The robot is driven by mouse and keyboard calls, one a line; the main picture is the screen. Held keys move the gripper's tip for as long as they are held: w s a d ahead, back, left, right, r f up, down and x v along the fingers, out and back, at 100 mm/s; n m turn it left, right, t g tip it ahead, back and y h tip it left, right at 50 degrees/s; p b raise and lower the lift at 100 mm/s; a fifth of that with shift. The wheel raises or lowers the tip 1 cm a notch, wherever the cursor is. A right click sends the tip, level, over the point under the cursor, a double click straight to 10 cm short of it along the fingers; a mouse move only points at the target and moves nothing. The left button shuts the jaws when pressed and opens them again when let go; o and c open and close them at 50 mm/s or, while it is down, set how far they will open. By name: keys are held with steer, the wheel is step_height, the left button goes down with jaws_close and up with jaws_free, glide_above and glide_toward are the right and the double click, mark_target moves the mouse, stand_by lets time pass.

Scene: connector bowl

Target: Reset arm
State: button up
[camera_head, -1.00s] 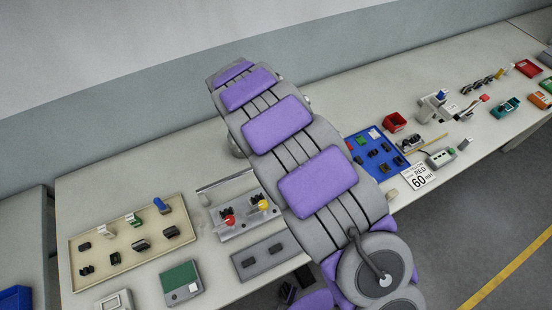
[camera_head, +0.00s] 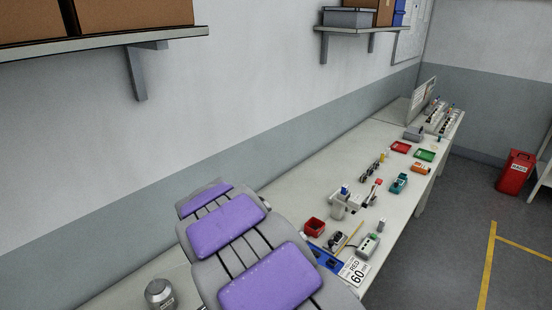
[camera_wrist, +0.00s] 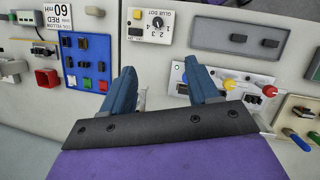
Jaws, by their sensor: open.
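My gripper (camera_wrist: 163,88) shows in the wrist view with two blue fingers spread apart and nothing between them. It is above the bench, over bare surface between the blue tray (camera_wrist: 87,62) and a panel with red and yellow knobs (camera_wrist: 222,84). In the head view my grey and purple arm fills the lower middle, and the gripper itself is out of that picture.
The long bench (camera_head: 330,172) runs to the far right against the wall. A red bin (camera_head: 315,227), a sign reading RED 60 (camera_head: 355,271) and several small devices stand on it. Shelves (camera_head: 100,42) with boxes hang above. A red waste bin (camera_head: 516,171) stands on the floor.

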steer(key=s+d+r+m+g+y+b, duration=0.1)
steer(key=s+d+m+b, duration=0.1)
steer(key=s+d+m, duration=0.5)
steer(key=s+d+r+m+y+b, duration=0.2)
steer(key=s+d+b, duration=0.1)
steer(key=s+d, duration=0.65)
steer(key=s+d+f+m+y+b, duration=0.1)
steer(key=s+d+f+m+b, duration=0.1)
steer(key=s, duration=0.8)
steer(key=shift+d+f+m, duration=0.2)
steer(key=shift+f+m, duration=0.55)
steer(key=shift+m, duration=0.25)
